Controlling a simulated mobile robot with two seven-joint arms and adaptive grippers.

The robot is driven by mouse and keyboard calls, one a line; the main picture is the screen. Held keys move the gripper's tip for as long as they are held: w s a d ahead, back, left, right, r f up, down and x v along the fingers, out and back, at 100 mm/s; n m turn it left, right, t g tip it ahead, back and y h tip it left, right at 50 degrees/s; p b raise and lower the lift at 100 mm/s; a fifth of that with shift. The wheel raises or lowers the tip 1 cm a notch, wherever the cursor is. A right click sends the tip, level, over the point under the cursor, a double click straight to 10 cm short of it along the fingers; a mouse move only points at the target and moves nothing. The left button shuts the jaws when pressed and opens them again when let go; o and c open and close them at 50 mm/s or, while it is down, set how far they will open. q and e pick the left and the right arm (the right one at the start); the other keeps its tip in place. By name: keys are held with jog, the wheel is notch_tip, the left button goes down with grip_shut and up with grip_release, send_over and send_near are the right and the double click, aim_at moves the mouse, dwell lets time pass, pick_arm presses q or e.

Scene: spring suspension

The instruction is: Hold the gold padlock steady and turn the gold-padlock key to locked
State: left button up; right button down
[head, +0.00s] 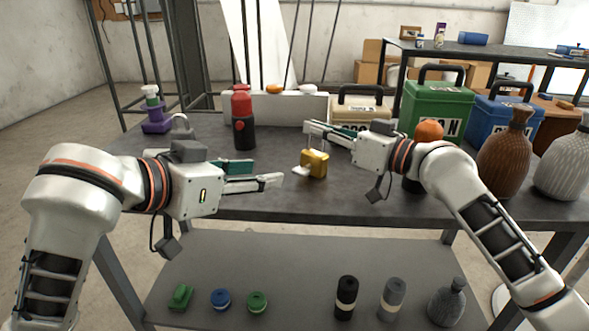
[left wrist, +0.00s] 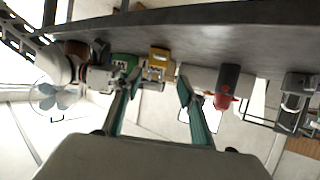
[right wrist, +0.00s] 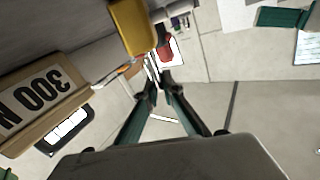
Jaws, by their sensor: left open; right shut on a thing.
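The gold padlock (head: 314,163) stands upright near the middle of the bench, its shackle upward. A pale key piece (head: 300,170) sticks out from its left side. It also shows in the left wrist view (left wrist: 159,60) and close up in the right wrist view (right wrist: 133,27). My right gripper (head: 309,128) reaches in from behind and is shut at the padlock's shackle; the exact contact is small and partly hidden. My left gripper (head: 275,173) is open and empty, left of the padlock and apart from the key.
A black bottle with red cap (head: 243,125) stands behind my left gripper. A grey padlock (head: 182,124) and purple object (head: 157,120) are at the far left. Green (head: 437,104) and blue (head: 503,115) boxes and a brown vase (head: 505,150) crowd the right. The bench front is clear.

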aim_at(299, 170)
pick_arm(q)
jog(key=x, duration=1.1)
jog(key=shift+w+d+f, duration=0.15)
jog(key=shift+w+d, duration=0.05)
jog(key=c, duration=1.1)
